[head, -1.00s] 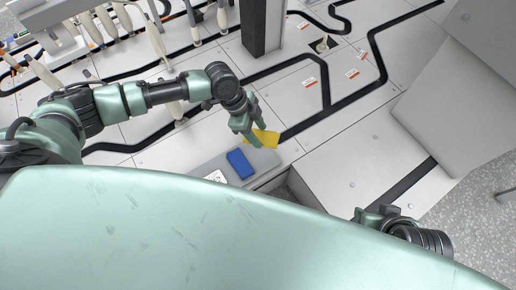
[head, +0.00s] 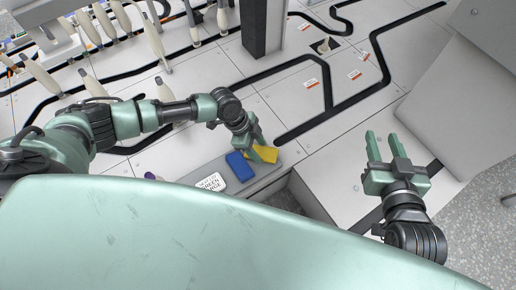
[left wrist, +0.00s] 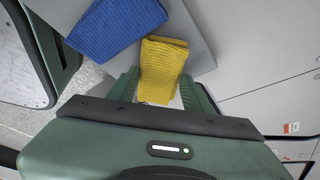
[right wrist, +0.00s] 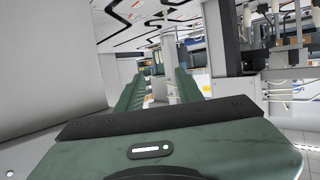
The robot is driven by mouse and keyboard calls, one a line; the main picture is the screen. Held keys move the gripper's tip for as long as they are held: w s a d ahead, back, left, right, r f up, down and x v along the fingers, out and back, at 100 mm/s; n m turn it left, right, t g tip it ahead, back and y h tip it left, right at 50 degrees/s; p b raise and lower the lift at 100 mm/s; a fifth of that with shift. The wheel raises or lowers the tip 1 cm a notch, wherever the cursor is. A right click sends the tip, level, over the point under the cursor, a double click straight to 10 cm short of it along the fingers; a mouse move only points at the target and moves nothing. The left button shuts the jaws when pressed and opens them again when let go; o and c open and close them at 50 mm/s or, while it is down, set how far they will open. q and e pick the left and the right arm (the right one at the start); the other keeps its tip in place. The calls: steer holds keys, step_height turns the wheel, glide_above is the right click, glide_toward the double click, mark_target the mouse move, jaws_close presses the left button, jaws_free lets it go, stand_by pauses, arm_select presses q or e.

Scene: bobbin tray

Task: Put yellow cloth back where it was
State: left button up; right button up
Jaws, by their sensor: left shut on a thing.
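The yellow cloth (head: 268,155) is a folded ribbed piece at the right part of a grey ledge (head: 268,173). My left gripper (head: 256,149) is shut on it; in the left wrist view the yellow cloth (left wrist: 163,65) sits between the two fingers. It lies over or just above the ledge; I cannot tell whether it touches. A folded blue cloth (head: 239,166) lies on the ledge close to its left, also in the left wrist view (left wrist: 115,28). My right gripper (head: 384,143) is open and empty above the light panel at the right.
A white printed card (head: 211,183) lies left of the blue cloth. Several pale bobbins (head: 154,40) stand at the upper left. A dark post (head: 260,28) rises at the top middle. A grey box (head: 450,110) stands at the right. The white panel behind the ledge is mostly clear.

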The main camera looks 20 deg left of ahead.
steer(key=shift+w+r, duration=0.1)
steer(key=shift+r, duration=0.1)
arm_select(q)
steer(key=shift+f, duration=0.1)
steer(key=o, duration=1.2)
arm_select(e)
steer(key=shift+r, duration=0.15)
